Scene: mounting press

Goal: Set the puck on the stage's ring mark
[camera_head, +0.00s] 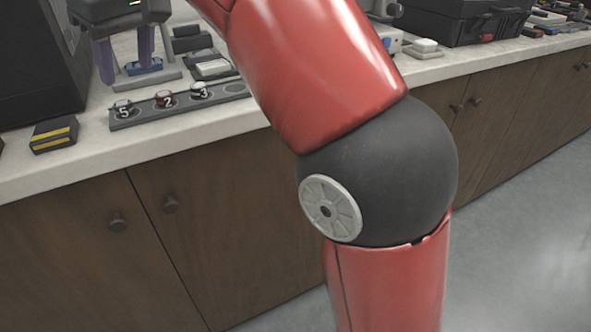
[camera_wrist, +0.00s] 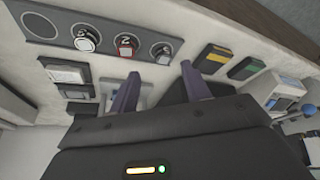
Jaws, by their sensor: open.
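My gripper (camera_head: 129,70) is at the upper left of the head view, above the counter, with its two purple fingers spread. The fingers also show apart in the wrist view (camera_wrist: 163,85). A blue and grey fixture (camera_head: 146,66) sits at the fingers; I cannot tell whether it is the stage, and no ring mark is clear. A grey rack (camera_head: 143,118) holds a puck marked 5 (camera_head: 123,109), a red puck marked 2 (camera_head: 165,99) and a puck marked 3 (camera_head: 200,91). The rack's end slot (camera_wrist: 38,26) is empty. No puck is visible between the fingers.
A black and yellow box (camera_head: 54,135) lies left of the rack near the counter's front edge. A small box with a pale top (camera_head: 212,68) stands behind the rack. A black case (camera_head: 465,22) is farther right. My red arm hides the middle of the counter.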

